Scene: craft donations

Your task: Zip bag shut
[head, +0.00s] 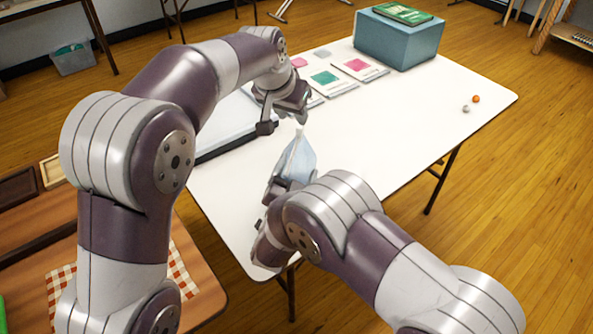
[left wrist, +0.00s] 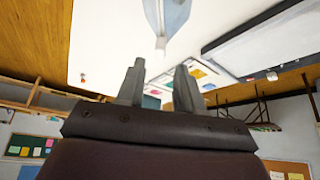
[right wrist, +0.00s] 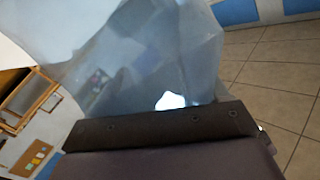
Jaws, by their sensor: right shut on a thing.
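The bag (head: 301,160) is pale blue and translucent, with a narrow tip pointing up. It stands above the white table's near part in the head view. My right gripper (head: 277,190) is shut on the bag at its lower left. The bag (right wrist: 130,65) fills much of the right wrist view and hides the fingers there. My left gripper (head: 284,118) is above the bag's tip, apart from it. In the left wrist view its two fingers (left wrist: 160,82) stand apart with nothing between them, and the bag (left wrist: 172,15) shows beyond them. I cannot make out the zip.
The white table (head: 410,110) has free room at its middle and right. A blue box (head: 398,42) with a green book stands at the back. Cards with coloured squares (head: 325,78) lie near it. An orange ball (head: 476,99) and a grey ball (head: 466,109) lie at the right.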

